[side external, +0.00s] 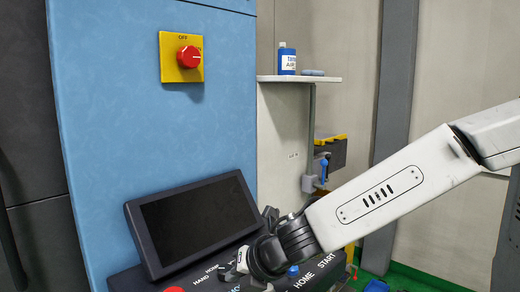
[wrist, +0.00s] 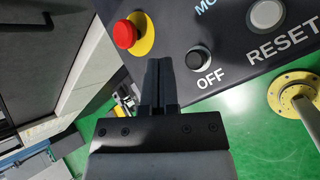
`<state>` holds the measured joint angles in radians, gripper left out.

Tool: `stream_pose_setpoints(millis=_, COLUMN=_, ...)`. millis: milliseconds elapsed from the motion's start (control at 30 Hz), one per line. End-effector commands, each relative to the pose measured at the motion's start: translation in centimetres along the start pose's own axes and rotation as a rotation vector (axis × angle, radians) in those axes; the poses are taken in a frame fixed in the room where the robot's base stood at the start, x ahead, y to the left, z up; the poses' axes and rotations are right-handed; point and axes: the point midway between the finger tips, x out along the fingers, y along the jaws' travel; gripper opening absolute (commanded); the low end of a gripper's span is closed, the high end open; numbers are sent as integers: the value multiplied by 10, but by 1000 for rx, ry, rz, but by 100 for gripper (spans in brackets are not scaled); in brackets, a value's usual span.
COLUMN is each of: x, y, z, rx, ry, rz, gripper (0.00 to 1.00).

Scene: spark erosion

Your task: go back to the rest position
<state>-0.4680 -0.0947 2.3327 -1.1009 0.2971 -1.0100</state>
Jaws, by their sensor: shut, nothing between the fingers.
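My gripper (wrist: 151,78) shows in the wrist view with its two dark fingers together and nothing between them. It is close to the edge of the dark control panel (wrist: 225,80). A red mushroom button (wrist: 125,34) on a yellow disc lies just ahead and left of the fingertips. In the side external view my arm reaches in from the right to the panel, and the wrist hides part of the panel; the fingertips cannot be made out there.
The panel carries a black OFF knob (wrist: 198,58) and a white RESET button (wrist: 266,14). A black screen (side external: 195,225) stands behind the panel. A red knob on a yellow plate (side external: 181,74) is on the blue cabinet (side external: 130,130). A shelf (side external: 300,79) holds a blue bottle (side external: 287,62).

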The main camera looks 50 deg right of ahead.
Motion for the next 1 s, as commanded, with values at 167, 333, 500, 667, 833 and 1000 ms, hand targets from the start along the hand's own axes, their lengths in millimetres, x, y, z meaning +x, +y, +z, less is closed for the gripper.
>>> stream_pose_setpoints(millis=167, x=-2, y=2, z=2, rx=-1, ry=1, rz=1, gripper=0)
stream_pose_setpoints(millis=333, x=-2, y=2, z=1, rx=-1, ry=1, rz=1, gripper=0)
stream_pose_setpoints(millis=500, x=-2, y=2, z=1, rx=-1, ry=1, rz=1, gripper=0)
stream_pose_setpoints(millis=667, x=-2, y=2, z=1, rx=-1, ry=2, rz=0, gripper=0)
stream_pose_setpoints(millis=833, x=-2, y=-2, z=4, rx=41, ry=-3, rz=-11, gripper=0)
stream_pose_setpoints(millis=1000, x=0, y=-17, z=19, rx=229, ry=-27, rz=-62, gripper=0)
